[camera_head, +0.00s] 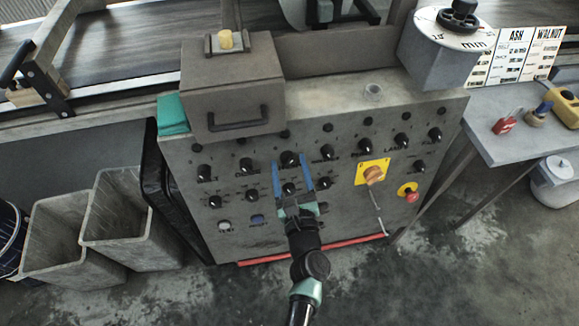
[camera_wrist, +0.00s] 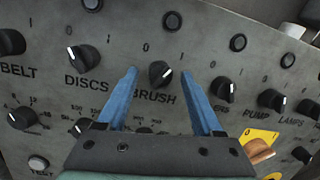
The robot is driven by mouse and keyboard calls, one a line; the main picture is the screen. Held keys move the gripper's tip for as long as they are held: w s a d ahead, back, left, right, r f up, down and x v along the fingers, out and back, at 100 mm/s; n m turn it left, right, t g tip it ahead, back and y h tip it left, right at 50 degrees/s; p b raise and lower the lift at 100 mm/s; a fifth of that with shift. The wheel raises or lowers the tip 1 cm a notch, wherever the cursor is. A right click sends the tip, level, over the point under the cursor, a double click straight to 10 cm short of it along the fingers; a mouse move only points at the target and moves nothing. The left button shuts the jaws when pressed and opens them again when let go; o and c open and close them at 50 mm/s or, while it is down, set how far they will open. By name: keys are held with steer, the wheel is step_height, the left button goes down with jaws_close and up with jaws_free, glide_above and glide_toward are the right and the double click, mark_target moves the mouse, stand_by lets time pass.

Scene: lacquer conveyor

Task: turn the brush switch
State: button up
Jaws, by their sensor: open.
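The brush switch is a black rotary knob (camera_wrist: 160,74) above the BRUSH label on the grey control panel. Its white pointer mark is tilted to the right. In the head view the same knob (camera_head: 289,158) sits in the upper knob row. My gripper (camera_wrist: 159,78) is open, with one blue finger on each side of the knob. I see a gap between the knob and each finger in the wrist view. My gripper also shows from behind in the head view (camera_head: 290,168). I cannot tell how far the fingertips are from the panel face.
The DISCS knob (camera_wrist: 83,58) is to the left, and another black knob (camera_wrist: 223,88) is close to the right finger. A yellow plate with an orange rotary handle (camera_head: 374,174) and a red button (camera_head: 411,196) are on the panel's right side. A grey box (camera_head: 230,85) stands on top.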

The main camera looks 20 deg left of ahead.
jaws_close()
stand_by(0.4)
steer(key=shift+n+b, duration=0.35)
steer(key=shift+n, duration=0.05)
steer(key=shift+w+f+n+y+b, duration=0.15)
steer(key=shift+n+y+b, duration=0.25)
steer(key=shift+n+b, duration=0.6)
steer(key=n+g+b, duration=0.1)
steer(key=n+b, duration=0.1)
steer(key=n, duration=0.2)
steer(key=shift+d+n+y, duration=0.15)
steer(key=shift+n+y, duration=0.15)
steer(key=n+b, duration=0.1)
steer(key=n, duration=0.2)
steer(key=n+g+b, duration=0.1)
steer(key=n, duration=0.2)
steer(key=shift+r+y+b, duration=0.2)
steer(key=shift+y+b, duration=0.1)
steer(key=shift+b, duration=0.05)
steer(key=shift+n, duration=0.3)
jaws_free()
